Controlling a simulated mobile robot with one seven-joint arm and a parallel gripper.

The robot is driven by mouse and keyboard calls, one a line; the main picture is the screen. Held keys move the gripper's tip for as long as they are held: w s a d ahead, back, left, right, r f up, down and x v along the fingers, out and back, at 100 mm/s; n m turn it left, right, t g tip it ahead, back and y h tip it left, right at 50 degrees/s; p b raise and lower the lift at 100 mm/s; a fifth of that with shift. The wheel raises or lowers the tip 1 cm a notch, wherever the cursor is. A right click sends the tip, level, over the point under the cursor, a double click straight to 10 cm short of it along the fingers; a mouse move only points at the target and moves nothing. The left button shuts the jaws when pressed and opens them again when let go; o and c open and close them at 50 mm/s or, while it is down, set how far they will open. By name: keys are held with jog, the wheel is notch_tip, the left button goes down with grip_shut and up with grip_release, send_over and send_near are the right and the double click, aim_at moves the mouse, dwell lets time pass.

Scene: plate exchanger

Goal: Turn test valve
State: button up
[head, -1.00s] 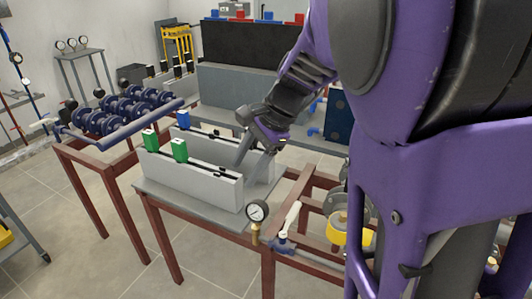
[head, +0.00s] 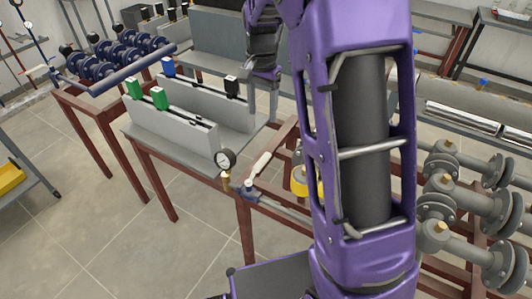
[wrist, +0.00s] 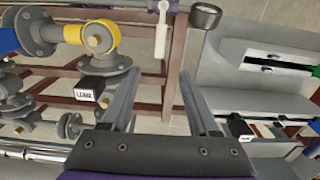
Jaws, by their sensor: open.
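The likely test valve is a small blue valve with a white lever handle (head: 262,165), beside a round gauge (head: 225,159) at the table's front corner. In the wrist view the white handle (wrist: 162,28) shows at the top, ahead of my fingers. My gripper (wrist: 158,75) is open and empty, with both fingers pointing toward that handle but apart from it. In the head view my gripper (head: 263,95) is above and behind the valve, partly blending with the grey panels. The gauge (wrist: 205,14) sits right of the handle in the wrist view.
Two long grey panels with green blocks (head: 160,98) stand on the table left of the valve. A yellow fitting (wrist: 88,35) and a black labelled block (wrist: 90,92) are left of my fingers. Flanged grey pipes (head: 465,210) stand at the right.

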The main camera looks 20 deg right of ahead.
aim_at(263, 159)
notch_tip(263, 159, down, 17)
jog(key=shift+f+b, duration=0.15)
jog(key=shift+b, duration=0.5)
grip_shut()
dwell(1.2)
